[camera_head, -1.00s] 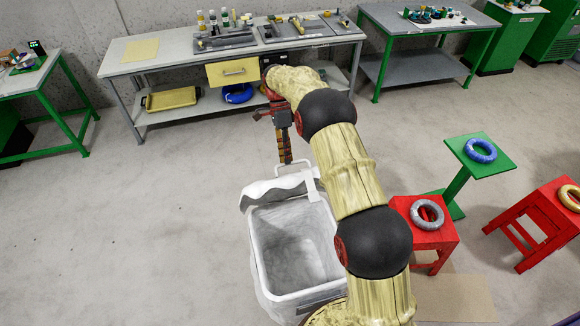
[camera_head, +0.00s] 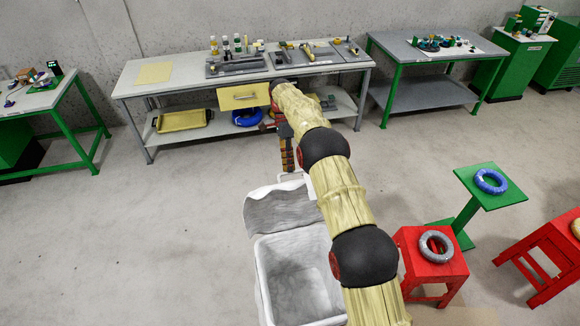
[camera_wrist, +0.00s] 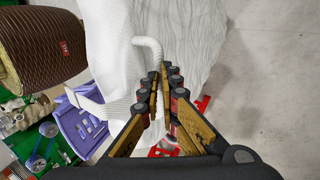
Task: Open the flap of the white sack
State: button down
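The white sack (camera_head: 300,285) stands on the floor below my arm, its open mouth showing a deep hollow inside. Its front is cut off by the picture edge and its right side is partly hidden by my arm. The flap (camera_head: 280,208) stands raised at the back rim and also shows in the wrist view (camera_wrist: 200,28). A thin white handle loop (camera_wrist: 148,43) is on the flap. My gripper (camera_wrist: 164,74) has its fingers close together around the end of this loop. In the head view my gripper (camera_head: 287,165) points down at the flap's top edge.
A red stool (camera_head: 432,275) with a grey cable coil (camera_head: 436,246) stands right of the sack. A green stand (camera_head: 490,192) bears a blue coil (camera_head: 490,181). A workbench (camera_head: 170,86) with a yellow drawer stands behind. The floor left of the sack is clear.

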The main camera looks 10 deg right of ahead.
jog(key=x, duration=0.4)
jog(key=shift+w, duration=0.25)
jog(key=c, duration=1.1)
grip_release()
jog(key=shift+w+f, duration=0.2)
jog(key=shift+w, duration=0.15)
jog(key=shift+c, duration=0.2)
jog(key=shift+r, duration=0.1)
